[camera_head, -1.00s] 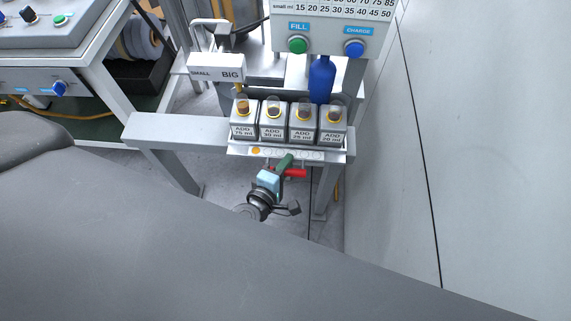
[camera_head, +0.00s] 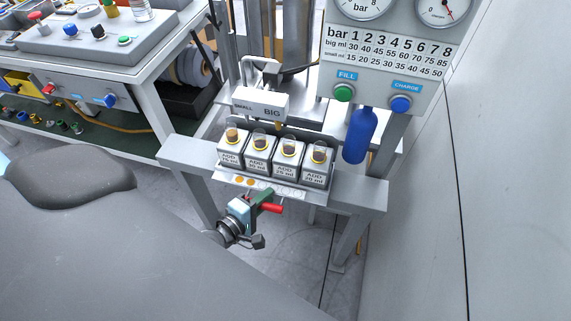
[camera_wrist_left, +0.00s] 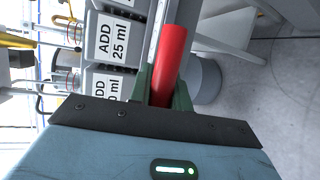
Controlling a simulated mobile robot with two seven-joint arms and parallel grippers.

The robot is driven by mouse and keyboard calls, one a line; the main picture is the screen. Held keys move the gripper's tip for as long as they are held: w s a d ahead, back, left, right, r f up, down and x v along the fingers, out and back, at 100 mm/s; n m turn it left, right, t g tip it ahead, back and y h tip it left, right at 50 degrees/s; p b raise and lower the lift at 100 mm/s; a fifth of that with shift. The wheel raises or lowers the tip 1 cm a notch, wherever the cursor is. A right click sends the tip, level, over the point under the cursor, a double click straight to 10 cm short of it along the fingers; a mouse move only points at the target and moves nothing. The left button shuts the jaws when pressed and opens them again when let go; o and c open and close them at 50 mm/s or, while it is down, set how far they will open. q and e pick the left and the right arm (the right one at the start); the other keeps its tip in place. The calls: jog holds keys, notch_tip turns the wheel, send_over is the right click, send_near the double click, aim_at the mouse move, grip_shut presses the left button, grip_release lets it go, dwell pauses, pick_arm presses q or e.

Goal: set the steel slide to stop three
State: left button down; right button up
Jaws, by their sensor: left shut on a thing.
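My left gripper (camera_head: 262,199) reaches up to the front edge of the stand, below the row of labelled boxes. Its green fingers are shut on a red handle (camera_head: 272,208), which sticks out to the right of them. In the left wrist view the red handle (camera_wrist_left: 171,55) lies between the fingers. A pale strip (camera_head: 283,191) with a row of round marks runs just above the gripper; two marks at its left end are orange, the others pale. The steel slide itself cannot be clearly told apart behind the fingers. My right gripper is not in view.
Several steel boxes with ADD labels (camera_head: 289,163) stand in a row on the stand. Behind them are a SMALL/BIG block (camera_head: 260,104), a blue bottle (camera_head: 359,138) and a gauge panel (camera_head: 388,75). A workbench (camera_head: 118,62) stands at left, a pale wall at right.

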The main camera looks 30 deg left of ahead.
pick_arm(q)
jog(key=a, duration=0.2)
jog(key=shift+s+a+b, duration=0.3)
jog(key=shift+s, duration=0.05)
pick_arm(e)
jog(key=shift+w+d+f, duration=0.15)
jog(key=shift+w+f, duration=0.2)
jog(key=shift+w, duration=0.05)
pick_arm(q)
jog(key=c, duration=1.3)
grip_release()
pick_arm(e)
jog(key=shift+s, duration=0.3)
pick_arm(q)
jog(key=shift+s, duration=0.1)
